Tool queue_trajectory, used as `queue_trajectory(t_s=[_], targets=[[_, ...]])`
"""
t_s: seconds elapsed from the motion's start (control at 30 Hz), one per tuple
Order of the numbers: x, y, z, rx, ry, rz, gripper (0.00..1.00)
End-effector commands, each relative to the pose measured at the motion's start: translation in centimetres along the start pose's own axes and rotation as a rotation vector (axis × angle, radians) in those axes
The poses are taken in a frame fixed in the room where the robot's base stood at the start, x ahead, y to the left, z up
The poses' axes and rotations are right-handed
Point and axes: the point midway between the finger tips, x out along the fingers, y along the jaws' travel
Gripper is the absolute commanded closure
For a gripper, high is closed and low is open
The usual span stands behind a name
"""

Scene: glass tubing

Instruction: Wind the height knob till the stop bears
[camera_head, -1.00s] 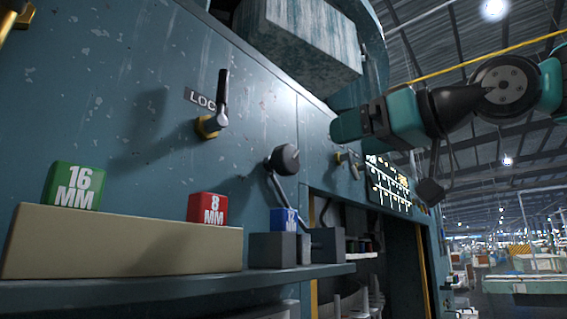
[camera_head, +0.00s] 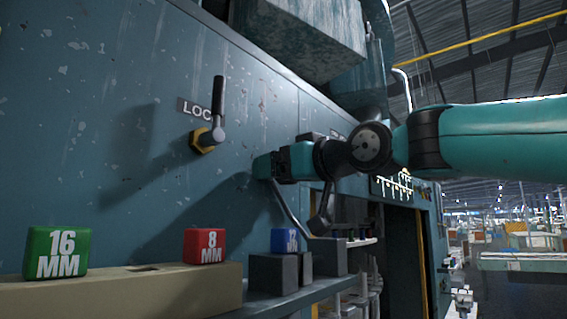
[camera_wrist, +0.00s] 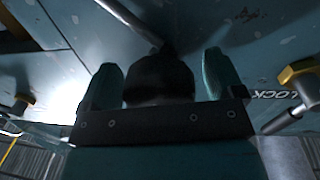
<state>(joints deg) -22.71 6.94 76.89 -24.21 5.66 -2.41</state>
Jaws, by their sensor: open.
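The height knob is a dark round knob (camera_wrist: 160,72) on a thin metal crank arm (camera_wrist: 125,18) in the wrist view. It sits between the two teal fingers of my gripper (camera_wrist: 163,82), which are apart on either side of it. In the head view my gripper (camera_head: 264,167) is up at the machine's front and hides the knob. The crank arm (camera_head: 288,207) shows below it, slanting down to the right. No height stop can be made out for certain, so I cannot tell whether it bears.
A lock lever (camera_head: 217,105) on a brass nut stands left of my gripper. Green 16 MM (camera_head: 57,252) and red 8 MM (camera_head: 205,246) blocks sit on a beige bar (camera_head: 130,292). A blue block (camera_head: 284,240) sits by grey blocks (camera_head: 273,273) on the ledge below.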

Motion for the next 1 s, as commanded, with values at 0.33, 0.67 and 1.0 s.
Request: queue_trajectory(t_s=[0.33,0.67,1.0], targets=[[-0.03,0.01,0.01,0.000,0.001,0.000,0.45],[-0.06,0.05,-0.02,0.018,-0.001,0.001,0.61],[-0.06,0.08,-0.07,0.194,-0.017,0.000,0.61]])
